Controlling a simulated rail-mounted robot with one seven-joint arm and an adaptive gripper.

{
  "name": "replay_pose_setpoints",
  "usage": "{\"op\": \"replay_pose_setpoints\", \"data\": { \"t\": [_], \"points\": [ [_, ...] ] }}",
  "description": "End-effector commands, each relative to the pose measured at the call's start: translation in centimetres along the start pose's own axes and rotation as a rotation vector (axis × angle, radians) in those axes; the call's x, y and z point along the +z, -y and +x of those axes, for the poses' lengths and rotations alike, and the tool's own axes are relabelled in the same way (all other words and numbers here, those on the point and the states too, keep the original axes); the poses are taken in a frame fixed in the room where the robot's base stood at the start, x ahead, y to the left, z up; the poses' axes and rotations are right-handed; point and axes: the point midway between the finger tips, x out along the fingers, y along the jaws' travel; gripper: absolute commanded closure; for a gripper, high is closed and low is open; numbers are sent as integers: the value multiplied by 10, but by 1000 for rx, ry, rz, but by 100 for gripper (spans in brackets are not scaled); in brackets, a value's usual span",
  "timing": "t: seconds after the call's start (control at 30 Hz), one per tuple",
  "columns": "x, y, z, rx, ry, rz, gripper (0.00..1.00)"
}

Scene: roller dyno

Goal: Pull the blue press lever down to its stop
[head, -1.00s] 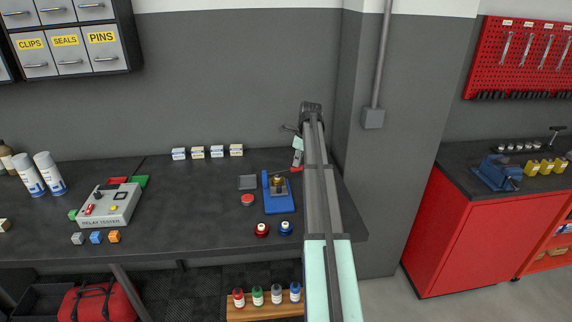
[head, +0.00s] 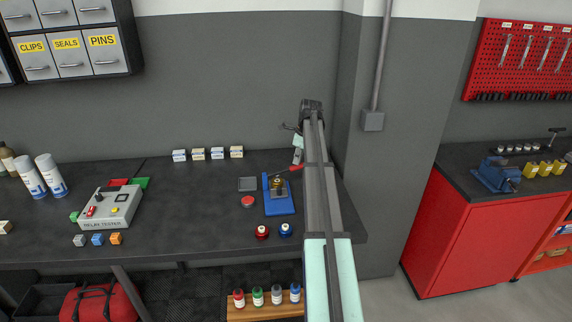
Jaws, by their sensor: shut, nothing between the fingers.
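The blue press (head: 279,204) stands on the dark workbench, just left of my arm. Its lever (head: 296,167) has a red grip and sticks out to the right from the top of the blue column, about level or tilted slightly up. My gripper (head: 297,159) is small in view behind my arm, pointing down just above the red grip. Its fingers look shut and empty. I cannot tell whether they touch the grip. My arm hides the area to the right of the press.
Small boxes (head: 217,153) line the back. The relay tester (head: 109,207) is further left.

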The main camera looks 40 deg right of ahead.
Motion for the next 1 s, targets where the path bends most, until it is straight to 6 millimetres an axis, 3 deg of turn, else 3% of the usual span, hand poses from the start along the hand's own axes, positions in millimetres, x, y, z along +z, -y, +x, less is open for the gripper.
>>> {"op": "replay_pose_setpoints", "data": {
  "t": [1.0],
  "points": [
    [15, 0, -73, 0, 0, 0, 100]
  ]
}}
